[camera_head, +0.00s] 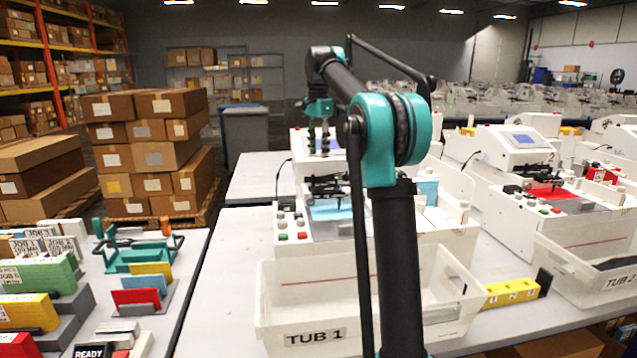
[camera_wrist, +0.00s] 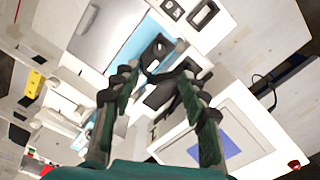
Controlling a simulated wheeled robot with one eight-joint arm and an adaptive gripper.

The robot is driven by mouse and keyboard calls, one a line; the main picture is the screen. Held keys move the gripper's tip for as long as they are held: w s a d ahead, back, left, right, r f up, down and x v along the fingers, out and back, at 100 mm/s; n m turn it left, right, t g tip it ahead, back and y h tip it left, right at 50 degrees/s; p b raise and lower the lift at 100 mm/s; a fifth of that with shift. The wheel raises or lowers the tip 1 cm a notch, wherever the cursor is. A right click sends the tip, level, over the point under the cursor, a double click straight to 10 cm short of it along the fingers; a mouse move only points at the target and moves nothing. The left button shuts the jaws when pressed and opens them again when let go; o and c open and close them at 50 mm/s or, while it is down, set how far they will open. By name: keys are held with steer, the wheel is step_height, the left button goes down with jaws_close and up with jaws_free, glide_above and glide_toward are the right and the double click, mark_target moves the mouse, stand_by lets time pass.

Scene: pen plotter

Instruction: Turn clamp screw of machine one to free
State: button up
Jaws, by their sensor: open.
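Machine one (camera_head: 340,245), a white plotter, stands in the middle of the head view behind the bin labelled TUB 1. Its black pen carriage (camera_head: 330,187) sits over a light blue bed (camera_head: 340,209). My gripper (camera_head: 320,143) hangs above the machine, its fingers in front of the machine's rear housing. In the wrist view my gripper (camera_wrist: 160,78) is open, with a gap between its two dark fingers. The black carriage (camera_wrist: 160,52) and blue bed (camera_wrist: 190,52) lie beyond the fingertips. I cannot make out the clamp screw for certain. Nothing is held.
TUB 1 (camera_head: 300,290) stands at the machine's front. Machine two (camera_head: 520,150) and TUB 2 (camera_head: 590,270) are to the right. A yellow numbered block (camera_head: 512,293) lies between the tubs. A side table (camera_head: 180,275) holds coloured folders and a green fixture.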

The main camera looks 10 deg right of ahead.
mark_target(319, 185)
step_height(319, 185, down, 12)
steer(key=shift+r, duration=0.25)
steer(key=shift+c, duration=0.6)
jaws_close()
